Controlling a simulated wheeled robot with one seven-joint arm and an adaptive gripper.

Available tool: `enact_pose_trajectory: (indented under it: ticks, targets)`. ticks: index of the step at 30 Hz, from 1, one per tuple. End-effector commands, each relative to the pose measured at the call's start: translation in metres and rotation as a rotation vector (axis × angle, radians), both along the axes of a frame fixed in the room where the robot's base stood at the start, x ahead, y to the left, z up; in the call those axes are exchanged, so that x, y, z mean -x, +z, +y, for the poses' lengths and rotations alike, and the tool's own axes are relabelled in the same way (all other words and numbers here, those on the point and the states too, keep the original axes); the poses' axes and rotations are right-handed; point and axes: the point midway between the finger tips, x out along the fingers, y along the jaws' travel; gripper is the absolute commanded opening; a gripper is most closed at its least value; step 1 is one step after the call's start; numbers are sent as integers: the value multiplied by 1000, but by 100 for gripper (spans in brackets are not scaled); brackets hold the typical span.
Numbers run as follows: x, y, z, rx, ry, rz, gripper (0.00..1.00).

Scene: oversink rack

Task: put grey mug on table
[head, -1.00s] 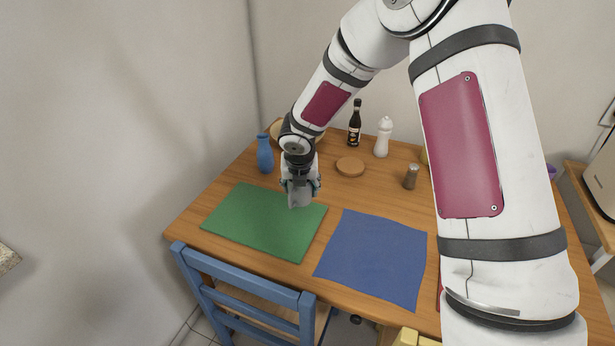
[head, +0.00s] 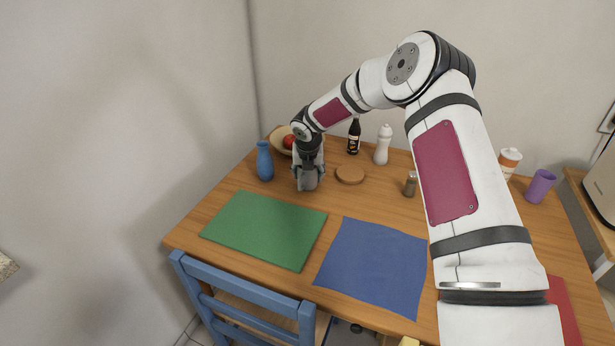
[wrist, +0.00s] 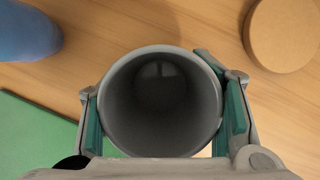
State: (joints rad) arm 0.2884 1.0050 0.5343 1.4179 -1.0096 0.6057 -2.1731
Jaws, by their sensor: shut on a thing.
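The grey mug (wrist: 160,60) is upright between the green-padded fingers of my gripper (wrist: 163,110), with its open top facing the wrist camera; it looks empty. In the head view the mug (head: 307,182) shows below my gripper (head: 308,172), which is shut on it. It is over the wooden table (head: 215,215), between the blue vase and the round wooden coaster, behind the green mat. I cannot tell whether its base touches the table.
The blue vase (head: 264,162) stands close on the left, the coaster (head: 350,175) on the right. A bowl with red fruit (head: 289,141) is behind. A green mat (head: 265,228) and blue cloth (head: 372,265) lie in front. A bottle (head: 354,137), white shaker (head: 383,146) and brown shaker (head: 410,184) stand further right.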

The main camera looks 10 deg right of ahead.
Motion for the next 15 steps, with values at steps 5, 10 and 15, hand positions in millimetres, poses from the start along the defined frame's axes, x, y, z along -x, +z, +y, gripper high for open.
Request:
enact_pose_trajectory:
  ticks: [5, 10, 15]
  targets:
    - [-1, -13, 0, 0, 0, -3, 20]
    - [-1, -12, 0, -1, -1, -3, 20]
    - [0, -16, 0, 0, -1, -2, 64]
